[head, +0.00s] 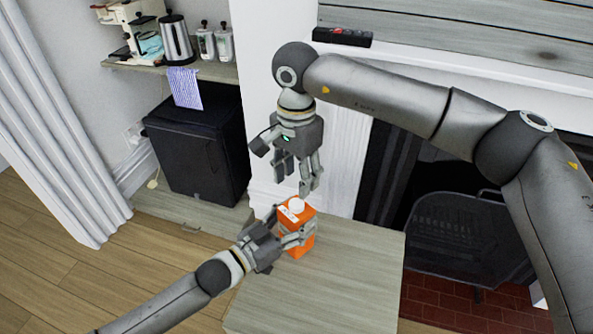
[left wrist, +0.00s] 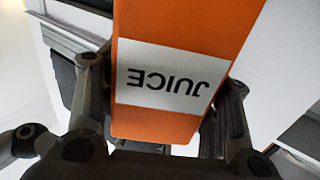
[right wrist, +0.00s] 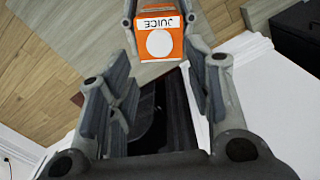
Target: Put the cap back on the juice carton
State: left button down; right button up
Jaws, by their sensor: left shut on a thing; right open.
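The orange juice carton (head: 299,246) stands upright at the back left of a wooden table. Its white label reads JUICE in the left wrist view (left wrist: 170,80). My left gripper (head: 291,232) is shut on the carton, a finger on either side. A round white cap (head: 296,204) is on the carton's top; it shows as a white disc in the right wrist view (right wrist: 159,43). I cannot tell how firmly it sits. My right gripper (head: 297,180) is open and empty, fingers pointing down, just above the carton and apart from the cap.
The table top (head: 350,270) is bare to the right of and in front of the carton. A fireplace with a dark screen (head: 455,235) is at the right. A black cabinet (head: 200,148) and a shelf with a kettle (head: 176,40) are at the back left.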

aim_at(296, 202)
jog(key=shift+f, duration=3.6)
grip_shut()
jog(key=m, duration=2.5)
jog(key=shift+m, duration=0.3)
jog(key=shift+o, duration=0.3)
grip_release()
